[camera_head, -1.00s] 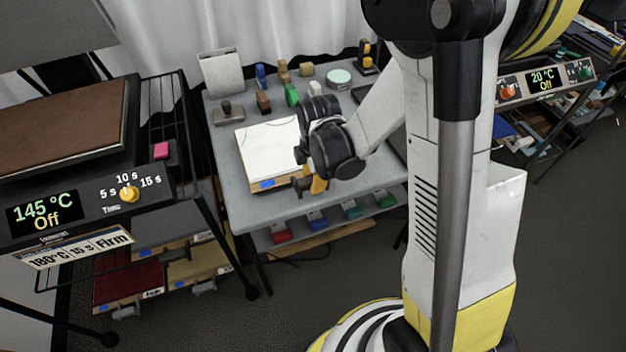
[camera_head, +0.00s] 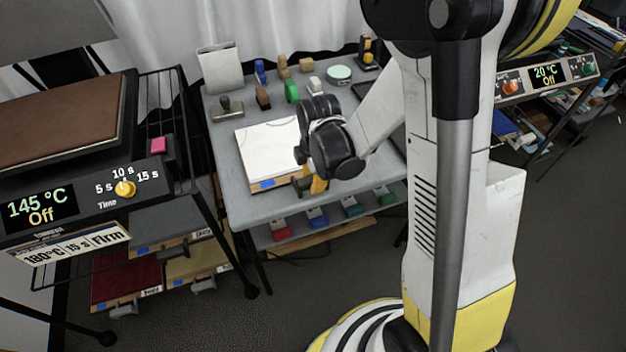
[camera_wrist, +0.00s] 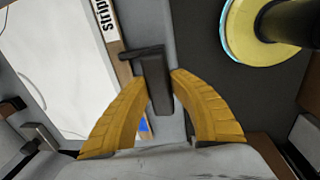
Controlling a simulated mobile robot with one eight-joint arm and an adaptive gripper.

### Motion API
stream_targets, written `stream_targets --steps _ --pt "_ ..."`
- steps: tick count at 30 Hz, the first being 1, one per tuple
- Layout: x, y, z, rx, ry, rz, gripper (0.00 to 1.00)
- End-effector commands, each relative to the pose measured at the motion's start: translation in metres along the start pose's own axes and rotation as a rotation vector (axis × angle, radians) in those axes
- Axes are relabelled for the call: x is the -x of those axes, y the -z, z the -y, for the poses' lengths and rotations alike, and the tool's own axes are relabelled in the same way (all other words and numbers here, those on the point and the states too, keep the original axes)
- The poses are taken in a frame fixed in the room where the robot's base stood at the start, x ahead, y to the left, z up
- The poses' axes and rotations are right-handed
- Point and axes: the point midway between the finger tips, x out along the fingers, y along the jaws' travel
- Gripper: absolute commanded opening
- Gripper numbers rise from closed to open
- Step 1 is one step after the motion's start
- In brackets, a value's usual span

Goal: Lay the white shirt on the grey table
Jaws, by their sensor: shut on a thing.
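The white shirt (camera_head: 265,150) lies flat on a wooden-edged board (camera_head: 268,188) with a blue mark, over the grey table (camera_head: 230,170) in the head view. The shirt (camera_wrist: 65,65) also fills the left of the wrist view. My gripper (camera_head: 317,185) is at the board's front right. In the wrist view, my gripper (camera_wrist: 162,80) is shut on the board's dark handle (camera_wrist: 155,78), with a yellow finger on either side. The board's edge carries a label reading "Strip", partly cut off. I cannot tell whether the board touches the table.
Stamps and coloured blocks (camera_head: 290,90) stand along the table's back. A heat press (camera_head: 60,125) reading 145 °C, Off, stands at the left. More boards (camera_head: 165,225) sit in a rack below it. A second unit (camera_head: 545,78) stands far right. The floor at the lower middle is clear.

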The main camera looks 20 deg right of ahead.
Motion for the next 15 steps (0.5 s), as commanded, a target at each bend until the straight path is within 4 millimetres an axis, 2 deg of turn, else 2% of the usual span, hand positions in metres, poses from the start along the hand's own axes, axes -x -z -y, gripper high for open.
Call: stream_targets --steps 7,8,9,15 --pt "0.0000 0.0000 -0.0002 0.000 -0.001 0.000 0.00" --pt "0.0000 0.0000 -0.0002 0.000 -0.001 0.000 0.35" --pt "0.0000 0.0000 -0.0002 0.000 -0.001 0.000 0.47" --pt "0.0000 0.0000 -0.0001 0.000 0.000 0.000 0.49"
